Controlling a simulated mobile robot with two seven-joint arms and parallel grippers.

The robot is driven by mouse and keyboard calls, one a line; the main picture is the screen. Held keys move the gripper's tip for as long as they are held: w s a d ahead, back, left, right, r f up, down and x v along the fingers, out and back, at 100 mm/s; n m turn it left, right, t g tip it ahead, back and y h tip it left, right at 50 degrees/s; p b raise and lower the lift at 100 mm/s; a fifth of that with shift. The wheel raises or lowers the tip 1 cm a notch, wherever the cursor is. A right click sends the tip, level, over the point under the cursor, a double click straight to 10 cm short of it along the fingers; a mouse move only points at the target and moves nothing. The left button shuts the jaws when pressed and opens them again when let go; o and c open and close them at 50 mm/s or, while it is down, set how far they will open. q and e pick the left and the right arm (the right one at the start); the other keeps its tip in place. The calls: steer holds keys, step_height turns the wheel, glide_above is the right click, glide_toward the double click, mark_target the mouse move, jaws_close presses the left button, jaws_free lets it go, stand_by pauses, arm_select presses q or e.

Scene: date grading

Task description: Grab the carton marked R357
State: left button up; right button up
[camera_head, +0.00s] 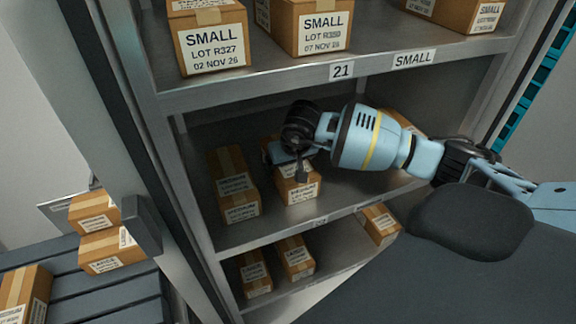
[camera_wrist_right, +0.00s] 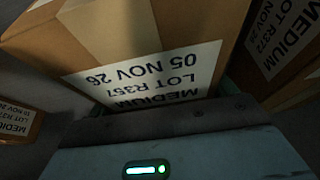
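The carton marked R357 (camera_wrist_right: 150,35) fills the upper middle of the right wrist view. Its white label reads MEDIUM, LOT R357, 05 NOV 26, upside down in that view. In the head view, my right gripper (camera_head: 290,160) is at a brown carton (camera_head: 300,192) on the middle shelf, and partly covers it. That label is too small to read there, but it appears to be the same carton. The gripper's dark palm edge lies right against the label side in the wrist view. The fingertips are hidden, so their grip is unclear. My left gripper is not in view.
A carton marked R372 (camera_wrist_right: 285,40) stands close beside R357, and another MEDIUM carton (camera_wrist_right: 16,122) lies opposite. On the middle shelf, a carton (camera_head: 240,209) stands left. The upper shelf edge (camera_head: 270,86) runs above my arm. A roller conveyor (camera_head: 105,296) holds several cartons.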

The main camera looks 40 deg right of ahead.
steer(key=c, duration=0.5)
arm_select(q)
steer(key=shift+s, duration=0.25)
arm_select(e)
steer(key=shift+w+r, duration=0.1)
steer(key=shift+r, duration=0.5)
step_height(320, 180, up, 3)
steer(key=shift+f, duration=0.15)
steer(key=s+a, duration=0.1)
steer(key=s, duration=0.3)
steer(key=s+a+b, duration=0.1)
steer(key=s, duration=0.4)
steer(key=s+r, duration=0.1)
steer(key=s, duration=0.4)
steer(key=shift+s+a+b, duration=0.2)
steer(key=shift+a+b, duration=0.1)
steer(key=shift+a, duration=0.1)
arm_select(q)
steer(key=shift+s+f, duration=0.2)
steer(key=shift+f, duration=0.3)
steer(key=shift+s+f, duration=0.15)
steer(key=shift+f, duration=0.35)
arm_select(e)
steer(key=shift+s+a+r, duration=0.1)
steer(key=shift+s+a, duration=0.05)
steer(key=shift+s, duration=0.55)
